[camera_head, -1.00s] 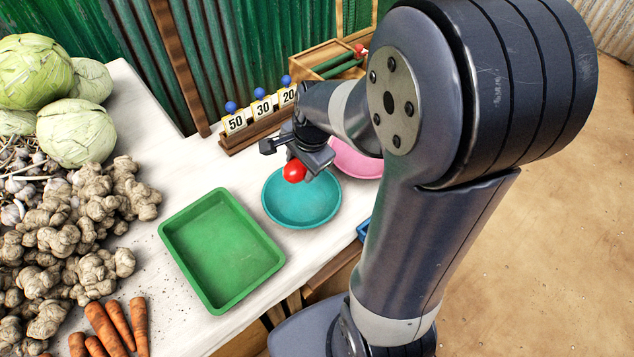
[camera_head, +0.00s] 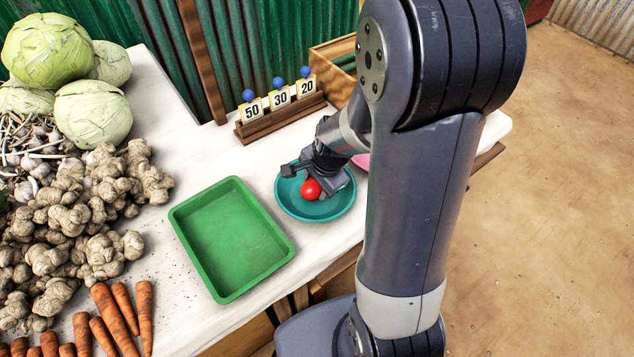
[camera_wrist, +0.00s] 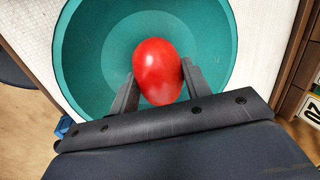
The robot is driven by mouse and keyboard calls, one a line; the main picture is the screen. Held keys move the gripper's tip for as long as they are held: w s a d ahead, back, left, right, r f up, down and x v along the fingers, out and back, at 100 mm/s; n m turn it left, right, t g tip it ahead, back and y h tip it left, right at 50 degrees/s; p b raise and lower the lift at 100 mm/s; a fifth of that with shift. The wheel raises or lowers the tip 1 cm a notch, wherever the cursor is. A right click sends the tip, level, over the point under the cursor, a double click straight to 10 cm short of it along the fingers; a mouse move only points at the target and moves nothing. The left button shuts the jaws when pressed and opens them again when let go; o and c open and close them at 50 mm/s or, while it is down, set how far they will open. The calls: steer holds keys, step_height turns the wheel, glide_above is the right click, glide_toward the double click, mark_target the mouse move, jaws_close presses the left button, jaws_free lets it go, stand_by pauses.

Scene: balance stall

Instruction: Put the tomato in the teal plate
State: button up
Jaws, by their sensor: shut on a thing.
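The red tomato (camera_head: 310,188) is between the fingers of my gripper (camera_head: 308,180), which is shut on it. The teal plate (camera_head: 339,207) stands on the white table, and the tomato is over its inside, low down. In the wrist view the tomato (camera_wrist: 157,72) is held between both fingers of my gripper (camera_wrist: 153,88), with the teal plate (camera_wrist: 84,62) behind it. I cannot tell whether the tomato touches the plate's bottom.
A green tray (camera_head: 232,240) stands left of the plate. Price cards on a wooden stand (camera_head: 283,118) are behind it. A pink plate (camera_head: 361,161) is mostly hidden by my arm. Ginger (camera_head: 75,215), cabbages (camera_head: 93,112) and carrots (camera_head: 115,312) fill the left side.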

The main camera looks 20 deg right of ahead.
steer(key=shift+f, duration=0.2)
steer(key=o, duration=1)
steer(key=shift+r, duration=0.15)
steer(key=p+v, duration=0.2)
steer(key=v, duration=1)
steer(key=shift+r+p, duration=0.1)
steer(key=shift+p, duration=0.25)
steer(key=shift+o, duration=0.4)
